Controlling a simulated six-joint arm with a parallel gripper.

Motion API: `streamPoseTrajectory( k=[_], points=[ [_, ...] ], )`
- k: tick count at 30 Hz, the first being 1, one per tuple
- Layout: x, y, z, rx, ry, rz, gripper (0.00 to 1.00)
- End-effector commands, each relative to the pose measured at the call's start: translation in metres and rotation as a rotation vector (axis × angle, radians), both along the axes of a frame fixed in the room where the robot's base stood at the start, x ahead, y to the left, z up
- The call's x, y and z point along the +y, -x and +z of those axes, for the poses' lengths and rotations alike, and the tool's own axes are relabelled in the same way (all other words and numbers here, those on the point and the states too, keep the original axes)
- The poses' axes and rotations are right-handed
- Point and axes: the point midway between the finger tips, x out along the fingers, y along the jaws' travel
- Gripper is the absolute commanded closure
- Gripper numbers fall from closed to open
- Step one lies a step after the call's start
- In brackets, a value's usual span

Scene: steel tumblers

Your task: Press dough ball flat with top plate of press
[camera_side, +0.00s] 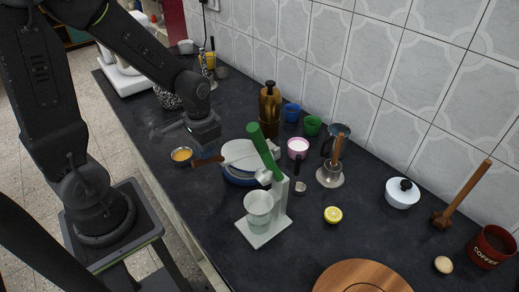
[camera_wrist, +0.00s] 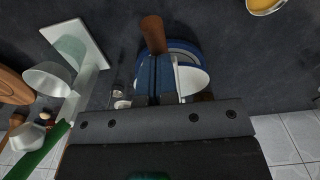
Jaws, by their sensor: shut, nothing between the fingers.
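The press (camera_side: 240,155) stands on the dark counter near its middle, with a blue base, a pale round top plate and a brown wooden handle (camera_side: 207,161) pointing left. The press also shows in the wrist view (camera_wrist: 196,80), partly covered by my gripper, with its handle (camera_wrist: 152,35) beyond the fingertips. I cannot make out a dough ball in either view; the plate may hide it. My gripper (camera_wrist: 154,57) is shut and empty, and its fingers overlap the press in the wrist view. In the side view it is up and left of the press, its fingers hard to make out.
A white squeezer with a green lever (camera_side: 262,143) stands close to the right of the press. A steel bowl with yellow contents (camera_side: 181,154) sits to the left. A lemon half (camera_side: 333,214) lies farther right.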

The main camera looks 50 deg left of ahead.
Motion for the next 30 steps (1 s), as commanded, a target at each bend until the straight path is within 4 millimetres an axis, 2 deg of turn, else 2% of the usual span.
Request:
streamPoseTrajectory(
  k=[24, 30],
  points=[
    [0.0, 0.001, -0.028, 0.003, 0.001, 0.0, 1.0],
    [0.0, 0.0, -0.029, 0.0, 0.0, 0.0, 1.0]
  ],
)
